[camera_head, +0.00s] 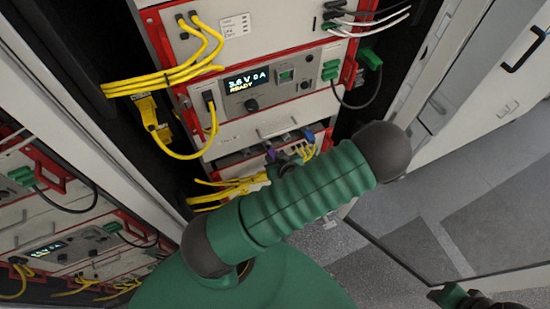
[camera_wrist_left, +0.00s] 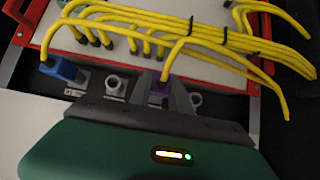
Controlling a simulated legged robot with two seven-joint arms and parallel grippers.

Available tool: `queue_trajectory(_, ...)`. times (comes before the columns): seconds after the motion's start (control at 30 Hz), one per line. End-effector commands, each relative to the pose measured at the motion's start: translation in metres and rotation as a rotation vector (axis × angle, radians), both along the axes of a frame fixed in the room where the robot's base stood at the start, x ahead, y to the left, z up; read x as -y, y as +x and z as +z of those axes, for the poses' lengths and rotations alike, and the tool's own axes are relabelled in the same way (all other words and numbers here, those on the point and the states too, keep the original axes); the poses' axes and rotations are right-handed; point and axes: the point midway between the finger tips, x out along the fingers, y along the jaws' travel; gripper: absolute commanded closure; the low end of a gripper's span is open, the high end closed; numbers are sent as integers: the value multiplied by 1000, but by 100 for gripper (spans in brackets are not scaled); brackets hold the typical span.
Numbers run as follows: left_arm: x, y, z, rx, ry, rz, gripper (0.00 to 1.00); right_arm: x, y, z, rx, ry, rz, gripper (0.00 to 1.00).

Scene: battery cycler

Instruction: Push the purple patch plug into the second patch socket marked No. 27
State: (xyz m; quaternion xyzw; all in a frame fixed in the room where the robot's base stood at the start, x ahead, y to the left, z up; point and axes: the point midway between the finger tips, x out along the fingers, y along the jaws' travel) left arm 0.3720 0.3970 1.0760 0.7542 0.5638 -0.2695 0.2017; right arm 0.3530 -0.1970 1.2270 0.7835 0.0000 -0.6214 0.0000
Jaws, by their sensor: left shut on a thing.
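The purple patch plug (camera_wrist_left: 158,88) has a yellow cable and sits between the dark fingers of my left gripper (camera_wrist_left: 163,92), which is shut on it. In the head view the purple plug (camera_head: 271,155) is small, beside the fingers of my left gripper (camera_head: 284,157), and my green forearm covers much of that area. Grey round sockets (camera_wrist_left: 116,86) sit in a row at the plug. Whether the plug is inside a socket is hidden by the gripper. No socket number can be read. A blue plug (camera_wrist_left: 62,68) sits at the row's left in the wrist view.
Several yellow cables (camera_wrist_left: 190,28) run close above the gripper and droop at the right. A red-edged rack (camera_head: 45,240) stands at left. Open grey floor (camera_head: 400,230) lies at right.

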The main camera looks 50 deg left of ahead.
Motion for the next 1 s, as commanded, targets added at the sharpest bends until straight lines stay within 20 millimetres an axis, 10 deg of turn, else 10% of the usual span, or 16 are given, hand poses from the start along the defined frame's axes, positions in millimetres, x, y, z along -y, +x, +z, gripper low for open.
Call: queue_trajectory(1.0,-15,5,0,1,0,-1,100,0,0,-4,0,0,0,62)
